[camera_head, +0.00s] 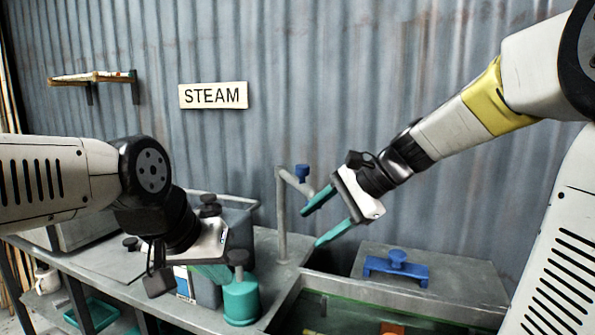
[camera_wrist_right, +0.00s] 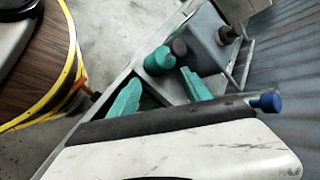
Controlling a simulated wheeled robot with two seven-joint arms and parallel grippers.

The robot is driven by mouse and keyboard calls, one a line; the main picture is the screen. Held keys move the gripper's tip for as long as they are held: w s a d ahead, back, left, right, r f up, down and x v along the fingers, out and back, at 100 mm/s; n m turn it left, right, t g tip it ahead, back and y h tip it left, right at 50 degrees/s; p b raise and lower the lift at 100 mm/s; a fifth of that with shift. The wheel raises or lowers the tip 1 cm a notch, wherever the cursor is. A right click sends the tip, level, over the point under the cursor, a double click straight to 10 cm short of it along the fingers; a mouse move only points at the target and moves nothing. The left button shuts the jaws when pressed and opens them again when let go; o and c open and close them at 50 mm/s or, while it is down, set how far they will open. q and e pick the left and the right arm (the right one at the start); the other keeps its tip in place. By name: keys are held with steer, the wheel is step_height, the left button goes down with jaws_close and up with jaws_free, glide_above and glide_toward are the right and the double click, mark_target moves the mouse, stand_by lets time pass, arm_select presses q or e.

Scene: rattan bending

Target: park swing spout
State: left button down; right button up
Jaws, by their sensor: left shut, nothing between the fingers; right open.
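The swing spout (camera_head: 282,220) is a grey upright pipe on the bench with a short bent arm. A blue knob (camera_head: 302,172) tops the arm near its outer end. The knob also shows in the right wrist view (camera_wrist_right: 268,102), at the edge of my gripper body. My right gripper (camera_head: 311,228) is open, its teal fingers just right of the pipe. Its upper finger overlaps the end of the spout arm in the head view; I cannot tell whether they touch. My left gripper (camera_head: 220,274) is shut and empty, low beside a teal canister (camera_head: 241,302).
A grey tank (camera_head: 235,225) with dark knobs stands behind my left gripper. An open trough (camera_head: 345,295) lies at the front right. A grey lid (camera_head: 450,278) with a blue handle (camera_head: 397,266) sits behind it. A corrugated wall (camera_head: 380,70) closes the back.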

mark_target(305, 174)
steer(key=w+r+m+y, duration=0.1)
steer(key=w+m+y, duration=0.1)
steer(key=w+m, duration=0.1)
steer(key=w+r+m+t+y, duration=0.1)
steer(key=w+m+y, duration=0.1)
steer(key=w, duration=0.4)
steer(key=w+r+m+y, duration=0.2)
steer(key=w+m, duration=0.1)
steer(key=w, duration=0.2)
steer(key=shift+w+d+m+t+y, duration=0.2)
steer(key=shift+d+m+t+y, duration=0.1)
steer(key=shift+m+t, duration=0.1)
steer(key=w+m, duration=0.1)
steer(key=w+r+m+t+y, duration=0.1)
steer(key=w, duration=0.1)
steer(key=shift+w+d, duration=0.15)
steer(key=shift+w, duration=0.15)
steer(key=w+a+m, duration=0.1)
steer(key=w+a, duration=0.3)
steer(key=a, duration=0.3)
steer(key=shift+a+r+t+y, duration=0.15)
steer(key=shift+a+t+y, duration=0.15)
steer(key=shift+t, duration=0.1)
